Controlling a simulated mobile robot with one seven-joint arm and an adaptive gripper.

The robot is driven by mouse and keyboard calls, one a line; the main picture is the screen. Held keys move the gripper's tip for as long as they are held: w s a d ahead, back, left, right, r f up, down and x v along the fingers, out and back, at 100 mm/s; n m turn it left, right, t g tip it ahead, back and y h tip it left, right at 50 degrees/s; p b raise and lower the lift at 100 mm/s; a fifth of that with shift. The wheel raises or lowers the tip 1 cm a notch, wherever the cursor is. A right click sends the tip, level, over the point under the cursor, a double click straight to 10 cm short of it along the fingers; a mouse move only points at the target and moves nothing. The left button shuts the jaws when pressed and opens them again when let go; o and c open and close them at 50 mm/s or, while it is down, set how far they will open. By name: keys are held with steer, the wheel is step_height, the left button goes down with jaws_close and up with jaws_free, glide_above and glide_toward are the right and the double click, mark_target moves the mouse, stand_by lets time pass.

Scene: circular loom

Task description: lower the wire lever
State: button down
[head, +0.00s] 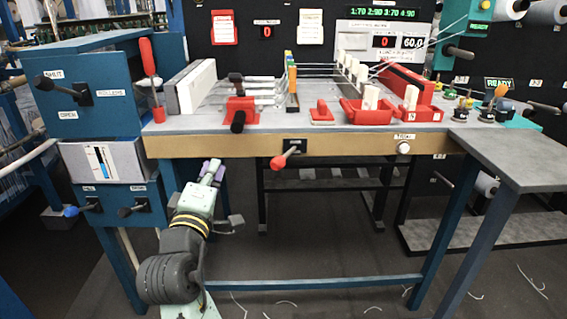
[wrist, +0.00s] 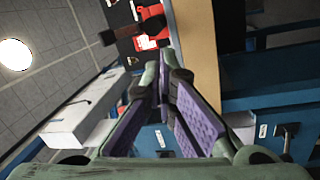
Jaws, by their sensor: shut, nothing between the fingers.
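I cannot read any label clearly enough to tell which lever is the wire lever. A red-knobbed lever (head: 283,160) sits on a black plate on the table's front edge, its knob pointing down and left. A tall red-handled lever (head: 148,58) stands upright at the tabletop's left end. A red block with a black-ended lever (head: 238,118) is on the tabletop. My gripper (head: 212,168) is shut and empty, just below the table's front edge, left of the red-knobbed lever and apart from it. Its purple-padded fingers meet in the wrist view (wrist: 164,72).
The blue cabinet at left carries a black lever (head: 75,94) marked SHUT and OPEN. Below are a blue-knobbed lever (head: 73,210) and a black lever (head: 128,211). Red trays (head: 368,115) and a red pad (head: 321,114) sit on the tabletop. Space under the table is mostly clear.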

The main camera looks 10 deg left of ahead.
mark_target(285, 157)
steer(key=w+d+f+h, duration=0.2)
steer(key=d, duration=0.1)
steer(key=shift+d+f+g, duration=0.1)
steer(key=shift+f+g, duration=0.2)
steer(key=shift+f, duration=0.1)
steer(key=w+p, duration=0.1)
steer(key=w, duration=0.9)
steer(key=shift+s+d+p, duration=0.25)
steer(key=shift+s+d, duration=0.05)
steer(key=shift+d, duration=0.45)
steer(key=shift+s+d+p, duration=0.2)
steer(key=shift+s+d, duration=0.05)
steer(key=shift+d, duration=0.5)
